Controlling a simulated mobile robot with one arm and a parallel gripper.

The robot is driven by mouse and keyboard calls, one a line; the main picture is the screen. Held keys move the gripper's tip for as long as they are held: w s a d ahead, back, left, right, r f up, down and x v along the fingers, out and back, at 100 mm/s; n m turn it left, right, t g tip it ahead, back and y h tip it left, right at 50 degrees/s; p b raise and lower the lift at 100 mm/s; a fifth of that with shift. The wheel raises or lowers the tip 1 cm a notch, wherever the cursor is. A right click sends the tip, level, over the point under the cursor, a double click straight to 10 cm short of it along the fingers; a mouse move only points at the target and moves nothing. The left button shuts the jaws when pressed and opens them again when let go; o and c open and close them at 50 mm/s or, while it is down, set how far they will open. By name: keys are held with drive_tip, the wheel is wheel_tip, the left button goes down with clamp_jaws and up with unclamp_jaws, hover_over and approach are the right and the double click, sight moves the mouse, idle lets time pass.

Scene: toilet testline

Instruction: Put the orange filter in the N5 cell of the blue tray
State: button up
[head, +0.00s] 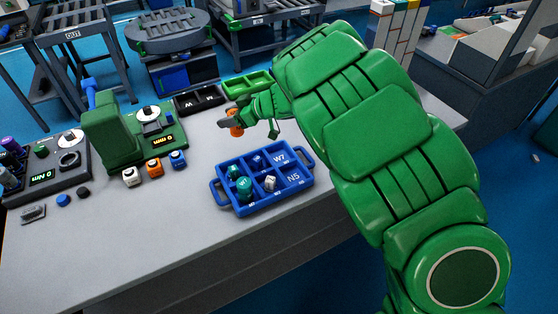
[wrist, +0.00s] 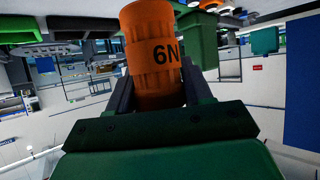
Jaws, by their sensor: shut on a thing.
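My gripper (head: 232,122) is shut on the orange filter (head: 236,131), above the grey table and behind the blue tray. In the wrist view the filter (wrist: 152,45) is a ribbed orange cylinder marked "6N", held between the dark fingers (wrist: 155,92). The blue tray (head: 217,193) has handles at both ends and lies on the table in the head view. Its N5 cell (head: 293,178) is at the front right and looks empty. The W7 cell behind it also looks empty. Other cells hold teal pieces (head: 243,186), a whitish piece (head: 270,183) and a dark blue piece (head: 257,161).
A green device (head: 110,135) stands left of the tray, with white, orange (head: 154,167) and blue blocks before it. A green tray (head: 247,84) and a black tray (head: 200,101) lie at the back.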

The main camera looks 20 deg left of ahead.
drive_tip(key=d+f, duration=0.2)
drive_tip(key=d, duration=0.7)
drive_tip(key=m+t, duration=0.2)
hover_over(289, 176)
wheel_tip(289, 176, down, 3)
drive_tip(key=shift+f, duration=3.3)
drive_tip(key=o, duration=1.1)
drive_tip(key=shift+f, duration=0.1)
drive_tip(key=shift+c, duration=0.2)
drive_tip(key=v, duration=1.2)
drive_tip(key=shift+w, duration=0.15)
